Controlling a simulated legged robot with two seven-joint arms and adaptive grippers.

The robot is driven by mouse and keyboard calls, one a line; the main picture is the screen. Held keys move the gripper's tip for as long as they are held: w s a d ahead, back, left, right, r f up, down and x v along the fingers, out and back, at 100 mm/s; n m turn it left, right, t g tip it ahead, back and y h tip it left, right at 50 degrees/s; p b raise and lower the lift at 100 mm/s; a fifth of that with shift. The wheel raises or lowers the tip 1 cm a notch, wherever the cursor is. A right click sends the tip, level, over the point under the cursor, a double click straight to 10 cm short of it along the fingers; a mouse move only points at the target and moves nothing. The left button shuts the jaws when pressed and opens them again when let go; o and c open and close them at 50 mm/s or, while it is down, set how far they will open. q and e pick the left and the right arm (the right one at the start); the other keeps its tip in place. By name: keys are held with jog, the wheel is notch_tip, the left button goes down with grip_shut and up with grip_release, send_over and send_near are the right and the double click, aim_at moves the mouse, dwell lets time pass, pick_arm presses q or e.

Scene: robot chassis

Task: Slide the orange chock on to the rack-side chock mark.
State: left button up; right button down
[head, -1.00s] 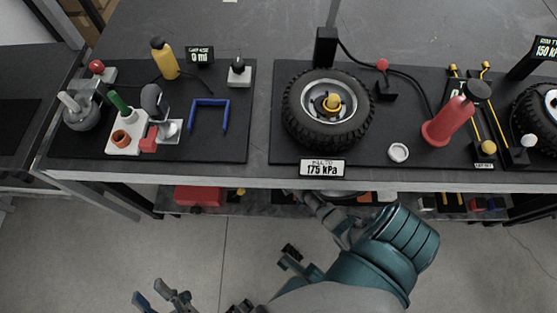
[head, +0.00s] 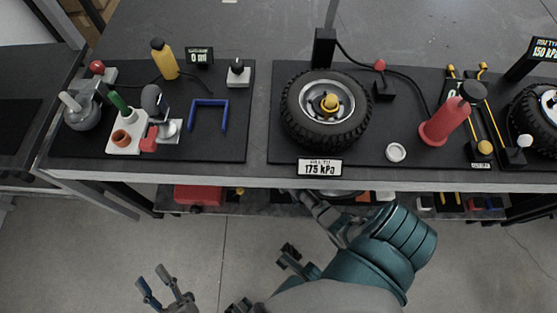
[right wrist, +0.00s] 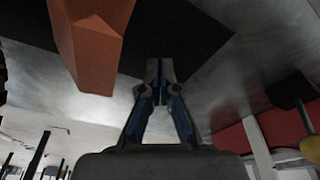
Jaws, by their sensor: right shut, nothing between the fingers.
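The orange chock (right wrist: 92,40) is large at the upper left of the right wrist view, beside a dark surface. My right gripper (right wrist: 158,68) is shut with nothing between its fingers, to the right of the chock and apart from it in the picture. In the head view its arm reaches under the bench edge and the fingers are hidden. An orange patch (head: 362,197) shows there below the bench edge and may be the chock. My left gripper (head: 151,274) is open and empty over the floor at the lower left. I cannot make out the rack-side chock mark.
The bench top (head: 265,45) carries a tire (head: 300,125), a red bottle (head: 447,120) and a blue frame (head: 209,103). A red box (head: 197,195) sits on the lower shelf. A red surface (right wrist: 285,125) is right of my right gripper. The floor in front is clear.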

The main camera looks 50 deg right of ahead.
notch_tip(320, 180, up, 4)
jog(key=p, duration=0.3)
jog(key=shift+r, duration=0.15)
pick_arm(q)
jog(key=s+a+f+g+y+p, duration=0.1)
jog(key=s+f+g, duration=0.1)
jog(key=f+g, duration=0.4)
jog(key=s+a+f+g+y+p, duration=0.1)
jog(key=a+f+g+y+p, duration=0.1)
jog(key=f+g, duration=0.5)
jog(key=shift+s+f+m, duration=0.3)
jog(key=shift+s+f, duration=0.1)
jog(key=shift+f, duration=0.55)
pick_arm(e)
jog(key=shift+r, duration=1.45)
